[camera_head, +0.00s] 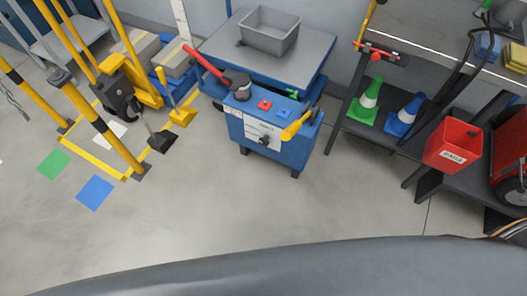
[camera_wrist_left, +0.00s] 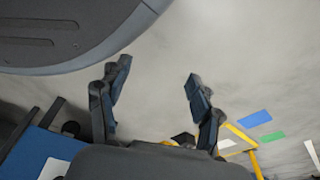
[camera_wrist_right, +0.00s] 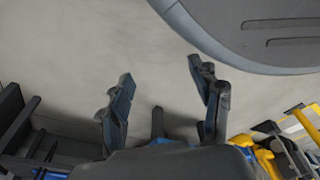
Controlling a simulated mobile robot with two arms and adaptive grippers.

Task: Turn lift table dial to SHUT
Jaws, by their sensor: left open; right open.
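The blue lift table (camera_head: 273,140) stands against the wall in the head view, with a grey top. Its front has a white panel with a dark dial (camera_head: 264,140); the lettering and the dial's setting are too small to read. My left gripper (camera_wrist_left: 155,95) is open and empty in the left wrist view, above the floor. My right gripper (camera_wrist_right: 165,95) is open and empty in the right wrist view. Neither gripper shows in the head view.
A grey bin (camera_head: 270,32) sits on the lift table's top. Yellow posts (camera_head: 110,135) stand left. The floor (camera_head: 240,205) before the lift table is clear.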

